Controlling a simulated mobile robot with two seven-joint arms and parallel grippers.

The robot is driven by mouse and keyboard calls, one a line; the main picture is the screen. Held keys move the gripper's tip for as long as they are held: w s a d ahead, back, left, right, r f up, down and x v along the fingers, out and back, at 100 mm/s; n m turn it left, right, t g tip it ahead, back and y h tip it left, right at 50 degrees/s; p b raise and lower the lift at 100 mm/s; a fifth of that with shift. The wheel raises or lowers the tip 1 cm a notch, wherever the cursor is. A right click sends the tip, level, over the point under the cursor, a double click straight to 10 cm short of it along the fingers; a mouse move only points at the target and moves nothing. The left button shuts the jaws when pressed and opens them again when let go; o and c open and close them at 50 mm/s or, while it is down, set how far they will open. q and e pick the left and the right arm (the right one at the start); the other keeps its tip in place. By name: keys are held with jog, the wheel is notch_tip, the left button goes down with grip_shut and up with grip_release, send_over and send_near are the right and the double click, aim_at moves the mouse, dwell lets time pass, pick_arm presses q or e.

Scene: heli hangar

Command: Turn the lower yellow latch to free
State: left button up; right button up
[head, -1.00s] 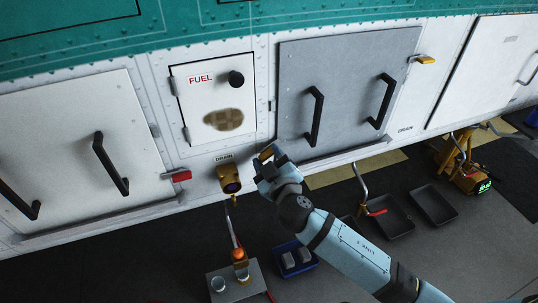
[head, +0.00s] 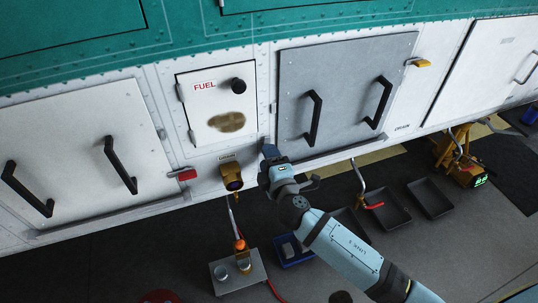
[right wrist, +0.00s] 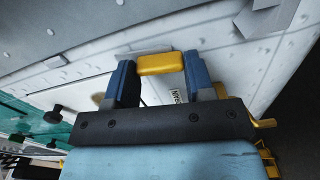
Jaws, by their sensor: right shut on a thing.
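The lower yellow latch (right wrist: 160,64) sits between the two blue fingers of my right gripper (right wrist: 160,72) in the right wrist view, and the fingers are shut on it. In the head view my right gripper (head: 268,152) is at the lower left corner of the grey panel (head: 345,85), just right of the brass drain fitting (head: 231,176), and it hides this latch. The upper yellow latch (head: 419,62) sticks out from the panel's right edge. My left gripper is not in view.
A white fuel door (head: 215,100) and a red latch (head: 182,175) are to the left. Below stand a metal stand (head: 238,276), a blue bin (head: 290,255), dark trays (head: 430,198) and a yellow device (head: 460,165). A hooked pipe (head: 360,182) hangs under the hull.

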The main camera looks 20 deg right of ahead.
jog(key=shift+n, duration=0.6)
jog(key=o, duration=0.9)
